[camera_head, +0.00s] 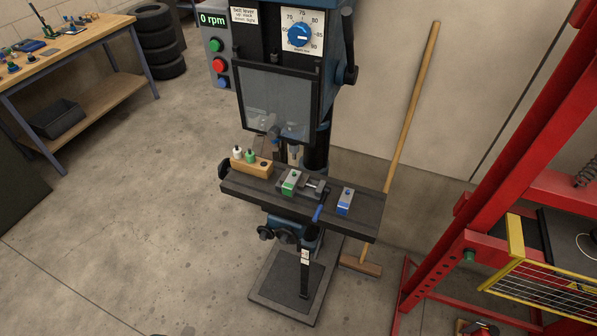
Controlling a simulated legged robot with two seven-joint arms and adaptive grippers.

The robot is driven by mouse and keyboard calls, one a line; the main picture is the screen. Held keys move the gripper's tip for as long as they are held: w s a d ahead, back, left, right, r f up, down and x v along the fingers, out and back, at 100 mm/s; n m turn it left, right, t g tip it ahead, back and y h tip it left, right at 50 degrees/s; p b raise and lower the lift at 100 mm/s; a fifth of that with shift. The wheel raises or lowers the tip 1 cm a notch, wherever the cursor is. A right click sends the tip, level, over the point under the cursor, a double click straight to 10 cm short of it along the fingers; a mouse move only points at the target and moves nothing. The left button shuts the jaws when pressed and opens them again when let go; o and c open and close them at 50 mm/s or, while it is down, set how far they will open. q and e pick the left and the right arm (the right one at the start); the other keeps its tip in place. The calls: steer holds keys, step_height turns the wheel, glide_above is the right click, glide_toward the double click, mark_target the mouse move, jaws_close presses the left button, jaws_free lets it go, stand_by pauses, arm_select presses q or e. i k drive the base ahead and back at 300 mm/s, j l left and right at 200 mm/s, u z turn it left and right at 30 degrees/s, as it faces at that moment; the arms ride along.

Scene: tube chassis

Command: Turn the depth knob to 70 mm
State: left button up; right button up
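The depth knob (299,34) is a round blue knob on a white dial plate (289,42), high on the front of the drill press. Numbers from about 70 to 90 are printed around it, with 70 on the left side, 80 at the upper right and 90 at the lower right. A small pale mark shows on the knob, but it is too small to read its setting surely. Nothing touches the knob. Neither of my grippers can be made out in the head view.
A control box (215,55) with green, red and blue buttons reads 0 rpm. A clear guard (278,100) hangs below the dial, above the table (365,215). A broom (410,110) leans at the right, near a red frame (470,190).

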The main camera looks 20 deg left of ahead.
mark_target(298, 35)
steer(key=i+l+u, duration=0.25)
steer(key=u, duration=0.25)
steer(key=i+l+u, duration=0.15)
steer(key=l+u, duration=0.35)
steer(key=j, duration=0.1)
